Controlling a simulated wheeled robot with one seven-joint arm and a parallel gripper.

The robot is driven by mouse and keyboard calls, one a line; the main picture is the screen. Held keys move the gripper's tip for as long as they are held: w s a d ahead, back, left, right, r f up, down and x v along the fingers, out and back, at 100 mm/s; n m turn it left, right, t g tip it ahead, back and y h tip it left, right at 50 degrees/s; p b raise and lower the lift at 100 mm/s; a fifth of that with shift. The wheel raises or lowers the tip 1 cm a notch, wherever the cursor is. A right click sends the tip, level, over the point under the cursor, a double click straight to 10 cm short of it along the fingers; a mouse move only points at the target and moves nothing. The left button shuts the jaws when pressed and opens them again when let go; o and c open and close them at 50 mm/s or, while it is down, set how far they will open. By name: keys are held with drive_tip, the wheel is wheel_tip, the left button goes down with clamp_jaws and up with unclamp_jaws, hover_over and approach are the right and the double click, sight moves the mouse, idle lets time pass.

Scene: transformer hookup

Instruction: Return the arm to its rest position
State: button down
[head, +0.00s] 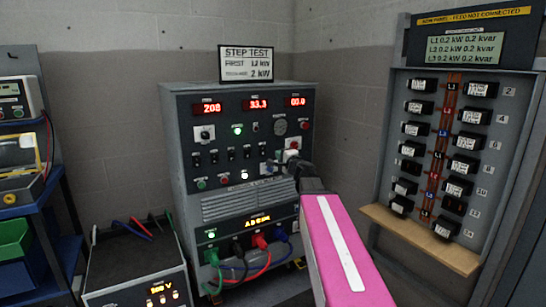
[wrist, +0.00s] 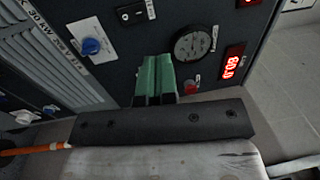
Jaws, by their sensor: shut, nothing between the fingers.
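My arm (head: 335,245), with a pink and white link, reaches up from the bottom of the head view toward the front of the grey test cabinet (head: 180,135). My gripper (wrist: 156,65) shows in the wrist view as two green fingers, shut together with nothing between them. The fingers are in front of the cabinet face, near a round dial gauge (wrist: 193,43) and a red button (wrist: 189,87). I cannot tell whether they touch the panel. In the head view the dark wrist hides part of the cabinet's right side, and the fingertips are hard to make out.
A breaker panel (head: 385,110) with a wooden ledge (head: 425,240) stands at right. Coloured cables (head: 262,260) hang from the cabinet's lower front. A dark metered box (head: 135,270) stands at lower left, beside a blue cart (head: 55,195). A step-test sign (head: 247,64) tops the cabinet.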

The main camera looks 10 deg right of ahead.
drive_tip(key=s+a+f+n+g, duration=0.3)
drive_tip(key=f+g, duration=0.1)
drive_tip(key=f, duration=0.4)
drive_tip(key=s+a+f+n+g+y, duration=0.1)
drive_tip(key=s+a+f+n+g, duration=0.25)
drive_tip(key=f, duration=0.45)
drive_tip(key=s+a+f+n+g, duration=0.3)
drive_tip(key=s+f+n+g, duration=0.1)
drive_tip(key=f, duration=0.4)
drive_tip(key=s+d+f+n+g+h, duration=0.2)
drive_tip(key=s+f+g+h, duration=0.1)
drive_tip(key=s+f, duration=0.4)
drive_tip(key=s+d+f+n+g+h, duration=0.1)
drive_tip(key=s+d+f+g+h, duration=0.2)
drive_tip(key=s+f, duration=0.4)
drive_tip(key=shift+s+f+n+g+h, duration=0.15)
drive_tip(key=shift+n+g+h, duration=0.2)
drive_tip(key=shift+g+h, duration=0.15)
